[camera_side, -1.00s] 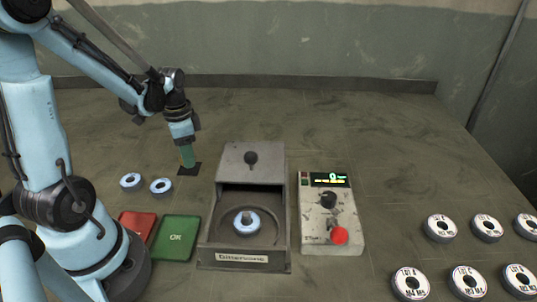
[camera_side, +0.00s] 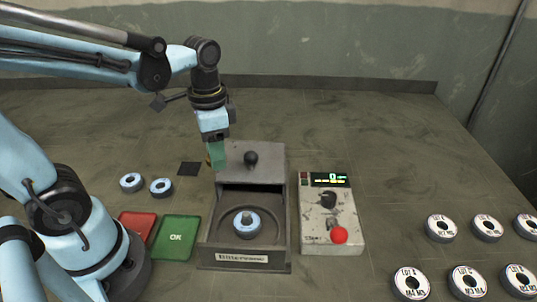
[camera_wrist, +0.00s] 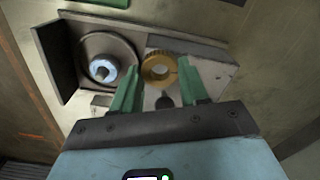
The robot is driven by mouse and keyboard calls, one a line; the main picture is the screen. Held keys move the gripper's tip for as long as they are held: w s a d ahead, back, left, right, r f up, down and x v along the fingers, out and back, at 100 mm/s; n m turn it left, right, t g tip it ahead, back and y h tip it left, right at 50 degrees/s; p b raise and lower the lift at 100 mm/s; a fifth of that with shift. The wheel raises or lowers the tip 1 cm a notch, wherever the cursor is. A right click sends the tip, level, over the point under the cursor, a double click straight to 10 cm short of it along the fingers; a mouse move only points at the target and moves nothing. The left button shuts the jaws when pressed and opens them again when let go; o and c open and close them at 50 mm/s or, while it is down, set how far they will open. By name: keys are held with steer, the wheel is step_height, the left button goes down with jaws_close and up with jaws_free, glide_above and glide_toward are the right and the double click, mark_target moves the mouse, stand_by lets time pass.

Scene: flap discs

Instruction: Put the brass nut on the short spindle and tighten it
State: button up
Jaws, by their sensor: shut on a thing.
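My gripper (camera_side: 217,158) has green fingers and is over the left edge of the grey machine (camera_side: 207,256), beside its raised lid. In the wrist view the fingers of my gripper (camera_wrist: 157,90) are shut on the brass nut (camera_wrist: 157,56), a ring with a notch in its right side. In the side view the nut is mostly hidden by the fingers. The short spindle (camera_side: 247,217) stands up in the round well of the machine, through a blue-white disc (camera_side: 242,230). The disc and spindle also show in the wrist view, left of the nut.
A control box (camera_side: 313,238) with a lit display and red button stands right of the machine. Green (camera_side: 175,238) and red (camera_side: 134,222) trays lie left. Several labelled discs (camera_side: 441,227) lie far right.

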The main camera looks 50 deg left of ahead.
mark_target(246, 214)
steer(key=d+m, duration=0.1)
steer(key=d, duration=0.2)
steer(key=s+d+m, duration=0.1)
steer(key=d+m, duration=0.1)
steer(key=d, duration=0.2)
steer(key=d+m, duration=0.1)
steer(key=d, duration=0.3)
steer(key=shift+s+d+m, duration=0.25)
steer(key=shift+s+m, duration=0.05)
steer(key=shift+s, duration=0.05)
steer(key=shift+f, duration=1.7)
steer(key=shift+f, duration=1.7)
steer(key=m, duration=0.9)
steer(key=shift+s, duration=0.1)
steer(key=m, duration=0.3)
